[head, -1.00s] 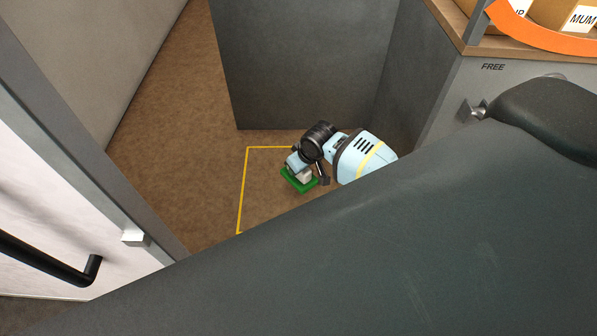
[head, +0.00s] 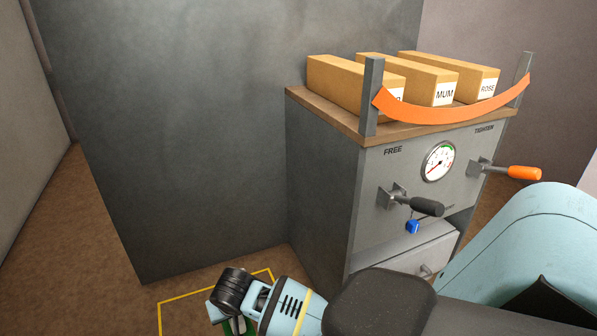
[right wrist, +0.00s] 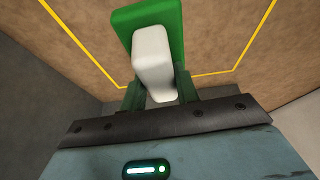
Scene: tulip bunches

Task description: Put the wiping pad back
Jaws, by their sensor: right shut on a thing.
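The wiping pad is a green slab with a white block-shaped grip (right wrist: 152,60), seen in the right wrist view. My right gripper (right wrist: 158,92) is shut on the white grip, one finger on each side. In the head view, my right gripper (head: 226,318) is at the bottom edge with a bit of the green pad (head: 236,327) showing under it. The pad is over a floor patch marked by a yellow outline (head: 215,287). I cannot tell whether the pad touches the floor. My left gripper is not in view.
A grey cabinet (head: 322,200) stands to the right, with a gauge (head: 438,161), a black-handled lever (head: 425,206) and an orange-handled lever (head: 522,172). Labelled cardboard boxes (head: 345,78) sit on top behind an orange strap (head: 440,113). A tall dark panel (head: 200,130) stands behind the outline.

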